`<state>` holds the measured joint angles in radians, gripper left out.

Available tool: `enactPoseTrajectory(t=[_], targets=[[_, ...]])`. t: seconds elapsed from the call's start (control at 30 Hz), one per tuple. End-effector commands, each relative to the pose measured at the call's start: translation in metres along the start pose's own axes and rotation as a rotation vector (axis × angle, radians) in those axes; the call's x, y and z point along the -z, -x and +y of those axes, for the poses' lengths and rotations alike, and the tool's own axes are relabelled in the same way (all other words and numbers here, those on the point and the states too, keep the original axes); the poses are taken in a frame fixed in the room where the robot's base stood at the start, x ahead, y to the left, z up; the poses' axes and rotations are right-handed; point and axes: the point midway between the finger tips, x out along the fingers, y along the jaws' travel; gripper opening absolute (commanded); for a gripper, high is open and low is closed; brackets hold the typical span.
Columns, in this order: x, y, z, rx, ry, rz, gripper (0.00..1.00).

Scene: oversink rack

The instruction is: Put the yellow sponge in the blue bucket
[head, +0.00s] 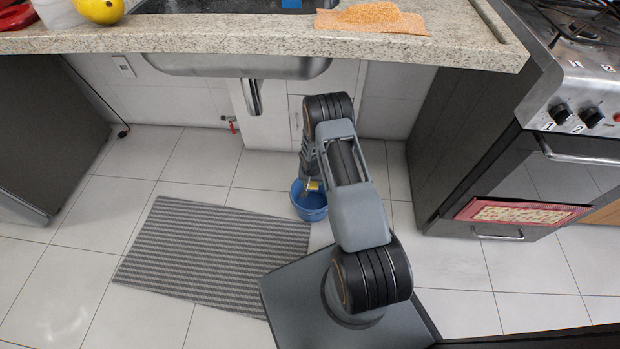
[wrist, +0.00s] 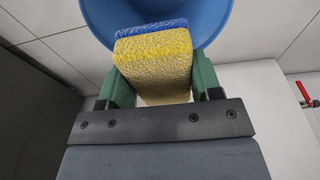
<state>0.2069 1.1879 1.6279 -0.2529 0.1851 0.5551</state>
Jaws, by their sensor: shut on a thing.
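The yellow sponge (wrist: 154,62) with a blue layer is between the green fingers of my gripper (wrist: 160,85) in the wrist view, and the gripper is shut on it. The blue bucket (wrist: 212,12) is right beyond the sponge, its round wall filling the top of that view. In the head view the bucket (head: 312,209) stands on the tiled floor under the counter. My gripper is over it, with a small bit of yellow (head: 313,186) showing at the bucket's opening. The arm partly hides the bucket. I cannot tell how deep the sponge is or whether it touches the bucket.
A grey striped mat (head: 215,255) lies left of the bucket. The stone counter (head: 250,38) with a sink basin (head: 235,66) overhangs the back. A stove (head: 560,110) stands at the right and a dark cabinet (head: 45,130) at the left.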

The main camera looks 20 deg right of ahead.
Motion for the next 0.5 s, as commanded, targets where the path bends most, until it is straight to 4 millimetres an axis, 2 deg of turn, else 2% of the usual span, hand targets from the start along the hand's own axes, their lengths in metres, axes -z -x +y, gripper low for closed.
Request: enactPoseTrajectory(t=[0.03, 0.1, 0.5], targets=[[-0.002, -0.011, 0.001, -0.001, -0.002, -0.001, 0.4], [-0.003, -0.02, 0.002, -0.001, -0.003, -0.001, 0.4], [-0.011, -0.065, 0.0, 0.0, 0.001, -0.001, 0.4]])
